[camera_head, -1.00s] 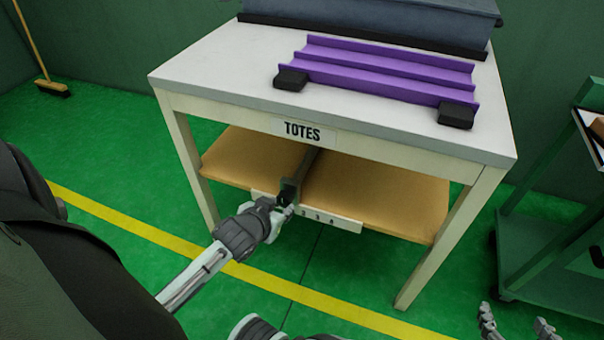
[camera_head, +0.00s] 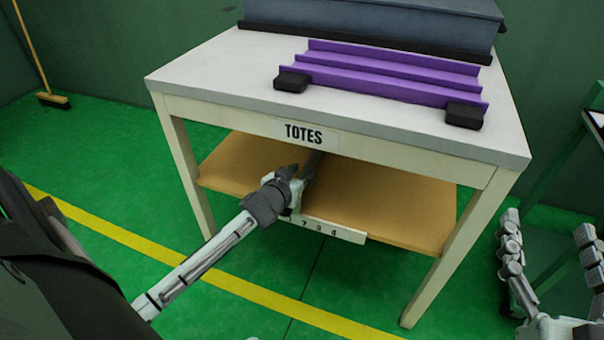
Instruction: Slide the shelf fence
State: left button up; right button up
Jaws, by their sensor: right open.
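The shelf fence (camera_head: 313,166) is a grey upright divider running front to back on the tan lower shelf (camera_head: 385,205) of the table. My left gripper (camera_head: 290,178) is at the fence's front end and hides most of that end. Whether its fingers are closed on the fence or only beside it cannot be made out. A white strip with numbers (camera_head: 345,231) runs along the shelf's front edge; its left part is behind my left gripper. My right gripper (camera_head: 548,228) is open and empty at the lower right, clear of the table.
The white tabletop (camera_head: 220,75) labelled TOTES overhangs the shelf. On it are a purple ridged rack (camera_head: 390,72) with black end blocks and a grey-blue tote (camera_head: 375,18). A green cart (camera_head: 570,160) stands at the right, behind my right gripper.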

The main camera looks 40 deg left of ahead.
pick_arm(q)
jog(key=shift+w+a+f, duration=0.1)
jog(key=shift+w+f, duration=0.1)
jog(key=shift+w, duration=0.1)
jog(key=shift+c, duration=0.5)
grip_shut()
